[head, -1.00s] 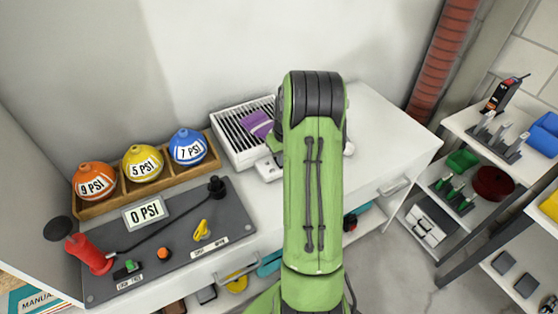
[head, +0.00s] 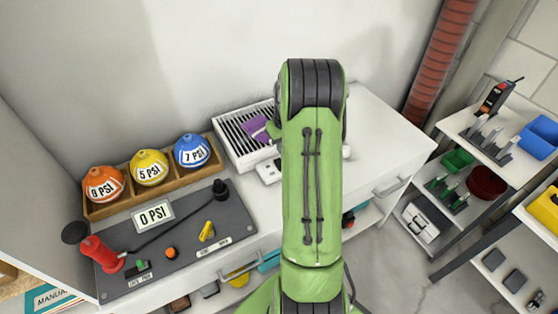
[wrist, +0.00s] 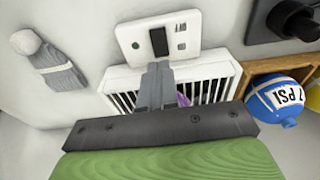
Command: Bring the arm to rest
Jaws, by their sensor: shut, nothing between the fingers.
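My green arm stands upright in the middle of the head view, its black joint at the top, and it hides my gripper there. In the wrist view my gripper (wrist: 157,85) shows its grey fingers together, with nothing between them. The fingers point at a white plate with a black slot (wrist: 135,35) and overlap the white slatted tray (wrist: 215,72) in the picture. I cannot tell how far above them they are. The tray (head: 228,140) also shows in the head view, with a purple item (head: 255,128) on it, partly hidden by my arm.
A wooden rack (head: 100,211) holds orange, yellow and blue balls. The dark panel (head: 190,250) has a red handle (head: 100,254), a yellow switch and a 0 PSI sign. Shelves with tools (head: 490,140) stand at right.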

